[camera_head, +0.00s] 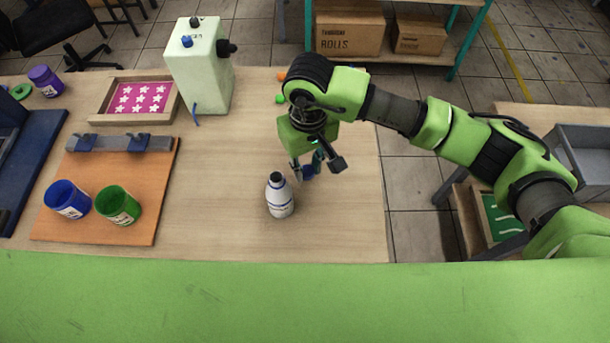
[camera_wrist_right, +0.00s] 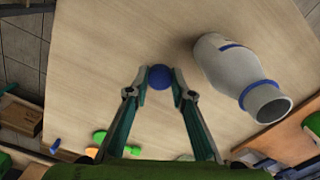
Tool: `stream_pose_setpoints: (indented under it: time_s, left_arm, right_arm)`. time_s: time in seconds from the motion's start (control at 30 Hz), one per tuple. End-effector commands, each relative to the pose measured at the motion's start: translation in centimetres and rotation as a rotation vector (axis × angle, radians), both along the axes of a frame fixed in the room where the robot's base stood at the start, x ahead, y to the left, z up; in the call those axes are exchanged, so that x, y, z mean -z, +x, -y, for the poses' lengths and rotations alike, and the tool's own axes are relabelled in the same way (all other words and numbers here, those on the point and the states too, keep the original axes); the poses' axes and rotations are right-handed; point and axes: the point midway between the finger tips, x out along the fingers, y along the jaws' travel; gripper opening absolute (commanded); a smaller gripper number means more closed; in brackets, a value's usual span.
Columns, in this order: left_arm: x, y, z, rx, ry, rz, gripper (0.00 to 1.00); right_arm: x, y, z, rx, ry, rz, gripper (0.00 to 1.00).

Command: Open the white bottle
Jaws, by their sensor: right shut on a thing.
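The white bottle (camera_head: 280,197) with blue bands stands upright on the wooden table in the head view. In the right wrist view the bottle (camera_wrist_right: 238,75) is at the right, and its neck is open with no cap on it. My right gripper (camera_head: 308,170) is just behind and to the right of the bottle, apart from it. In the right wrist view my right gripper (camera_wrist_right: 160,76) is shut on a round blue cap (camera_wrist_right: 159,78), held between its fingertips. My left gripper is not in view.
An orange board (camera_head: 150,190) holds a blue cup (camera_head: 68,199) and a green cup (camera_head: 118,205). A pale green machine (camera_head: 203,68) and a tray of pink star-patterned sheet (camera_head: 100,100) stand at the back. The table around the bottle is clear.

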Motion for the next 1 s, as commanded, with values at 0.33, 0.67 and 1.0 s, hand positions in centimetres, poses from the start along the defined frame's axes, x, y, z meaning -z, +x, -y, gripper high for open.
stream_pose_setpoints:
  time_s: [0.33, 0.67, 1.0]
  left_arm:
    - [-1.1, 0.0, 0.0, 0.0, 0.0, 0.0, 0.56]
    - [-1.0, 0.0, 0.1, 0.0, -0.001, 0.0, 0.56]
    - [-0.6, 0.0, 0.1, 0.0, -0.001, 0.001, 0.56]
  right_arm:
    - [3.6, -0.1, 0.0, 0.001, 0.0, -0.004, 0.0]
    - [4.6, 0.1, 0.0, -0.001, 0.001, 0.002, 0.0]
    - [4.7, 0.0, 0.0, -0.001, 0.001, 0.002, 0.39]
